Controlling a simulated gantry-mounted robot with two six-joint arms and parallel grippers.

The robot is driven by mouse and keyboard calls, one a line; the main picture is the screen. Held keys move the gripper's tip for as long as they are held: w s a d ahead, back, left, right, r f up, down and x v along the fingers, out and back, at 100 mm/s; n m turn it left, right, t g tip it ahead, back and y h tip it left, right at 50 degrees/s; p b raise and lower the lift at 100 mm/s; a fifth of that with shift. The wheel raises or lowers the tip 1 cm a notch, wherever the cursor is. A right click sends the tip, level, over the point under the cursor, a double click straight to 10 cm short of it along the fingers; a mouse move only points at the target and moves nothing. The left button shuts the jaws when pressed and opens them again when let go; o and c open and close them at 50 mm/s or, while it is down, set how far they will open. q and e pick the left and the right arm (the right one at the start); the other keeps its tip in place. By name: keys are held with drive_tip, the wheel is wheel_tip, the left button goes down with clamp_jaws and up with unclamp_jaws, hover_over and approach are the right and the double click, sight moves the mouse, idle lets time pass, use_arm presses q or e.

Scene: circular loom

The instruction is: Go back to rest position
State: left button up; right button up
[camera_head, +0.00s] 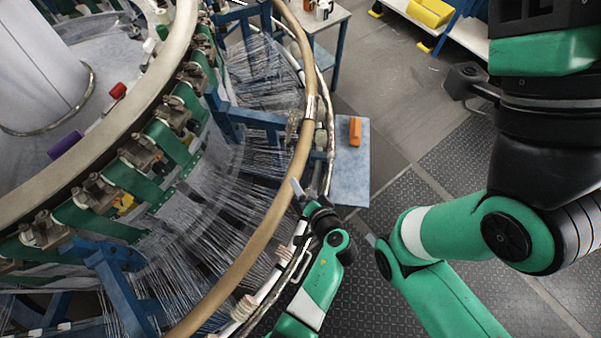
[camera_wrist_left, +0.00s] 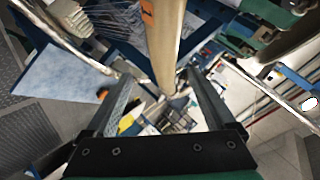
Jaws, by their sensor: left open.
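My left gripper (camera_head: 297,190) is beside the outer edge of the loom's wooden ring (camera_head: 282,205) in the head view. In the left wrist view my left gripper (camera_wrist_left: 158,78) has its two fingers wide apart, with nothing clasped. The wooden ring (camera_wrist_left: 164,38) runs through the gap between the fingers in that picture; I cannot tell whether it lies between them or beyond them. Large green and black arm links of mine fill the right side of the head view. I cannot make out a right gripper there.
The circular loom with fine threads (camera_head: 200,210) and blue supports (camera_head: 255,120) fills the left. A small blue table (camera_head: 351,180) beside the ring holds an orange object (camera_head: 355,130). A yellow bin (camera_head: 430,12) is at the top right. Grey floor (camera_head: 395,115) lies open beyond the blue table.

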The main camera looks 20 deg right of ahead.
use_arm(q)
drive_tip(key=shift+s+r+p, duration=0.35)
drive_tip(key=shift+s+p, duration=0.1)
drive_tip(key=shift+s, duration=0.2)
use_arm(e)
drive_tip(key=shift+r, duration=0.95)
